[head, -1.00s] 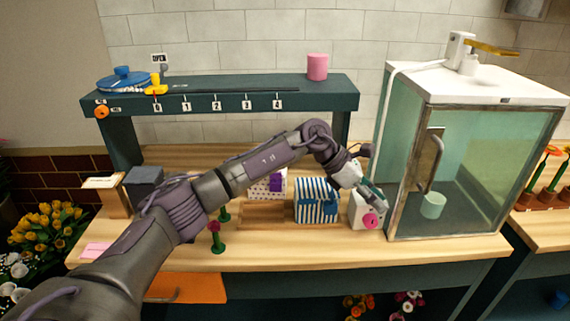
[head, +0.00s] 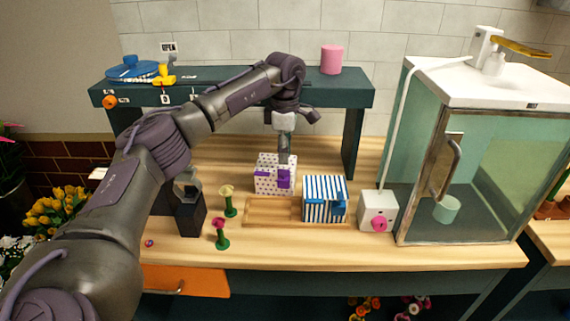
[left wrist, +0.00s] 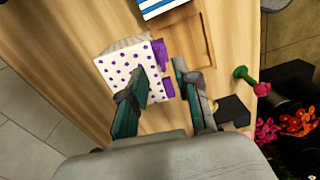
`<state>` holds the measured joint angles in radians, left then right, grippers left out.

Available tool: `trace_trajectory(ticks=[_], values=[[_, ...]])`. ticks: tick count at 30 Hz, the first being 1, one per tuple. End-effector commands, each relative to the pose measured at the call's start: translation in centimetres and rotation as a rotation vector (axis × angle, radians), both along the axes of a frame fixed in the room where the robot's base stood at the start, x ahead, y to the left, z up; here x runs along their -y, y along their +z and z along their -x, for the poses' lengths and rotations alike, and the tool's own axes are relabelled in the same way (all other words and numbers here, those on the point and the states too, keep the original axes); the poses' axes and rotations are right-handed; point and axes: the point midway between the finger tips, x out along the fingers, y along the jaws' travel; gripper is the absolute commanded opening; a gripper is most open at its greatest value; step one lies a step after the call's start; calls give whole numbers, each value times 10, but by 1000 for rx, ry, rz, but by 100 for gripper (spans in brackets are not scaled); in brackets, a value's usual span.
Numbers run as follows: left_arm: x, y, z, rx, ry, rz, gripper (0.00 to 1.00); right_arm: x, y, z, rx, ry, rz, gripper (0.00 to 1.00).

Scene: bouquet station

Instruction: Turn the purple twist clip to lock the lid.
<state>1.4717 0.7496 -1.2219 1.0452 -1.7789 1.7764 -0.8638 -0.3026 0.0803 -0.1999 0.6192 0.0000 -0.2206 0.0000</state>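A white box with purple dots (head: 265,182) stands on the wooden counter behind a shallow wooden tray (head: 262,222). The purple twist clip (head: 284,179) is on the front of the box. The dotted box (left wrist: 118,66) and the purple clip (left wrist: 160,54) also show in the left wrist view. My left gripper (head: 284,158) points down just above the clip side of the box. In the left wrist view its fingers (left wrist: 160,70) are apart, with the clip side between or below them; I cannot tell whether they touch it. My right gripper is not in view.
A blue-striped box (head: 324,198) and a white box with a pink knob (head: 378,212) stand to the right, beside a glass cabinet (head: 480,170). Flower holders (head: 221,235) and a black box (head: 190,212) stand left. A dark shelf (head: 345,96) rises behind.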

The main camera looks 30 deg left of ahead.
Motion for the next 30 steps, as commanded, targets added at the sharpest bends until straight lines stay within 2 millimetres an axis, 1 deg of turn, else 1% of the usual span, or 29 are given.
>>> trace_trajectory(ticks=[1, 3, 6, 9, 13, 20, 26, 30], values=[[0, -9, 1, -4, 0, -1, 31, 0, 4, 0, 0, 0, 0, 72], [0, -21, 1, -4, 0, -1, 31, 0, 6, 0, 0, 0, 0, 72], [0, -35, 1, -2, 0, 0, 31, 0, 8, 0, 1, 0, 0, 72], [0, -43, 0, -1, 0, 0, 31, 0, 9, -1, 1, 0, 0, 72], [0, -48, 0, 0, 0, 1, 31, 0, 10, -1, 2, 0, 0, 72], [0, -49, 0, 1, 0, 0, 31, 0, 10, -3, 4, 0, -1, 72], [1, -49, 0, 0, 0, 1, 0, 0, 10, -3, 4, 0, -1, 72], [1, -49, 0, 0, 0, 1, 0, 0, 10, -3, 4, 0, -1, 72]])
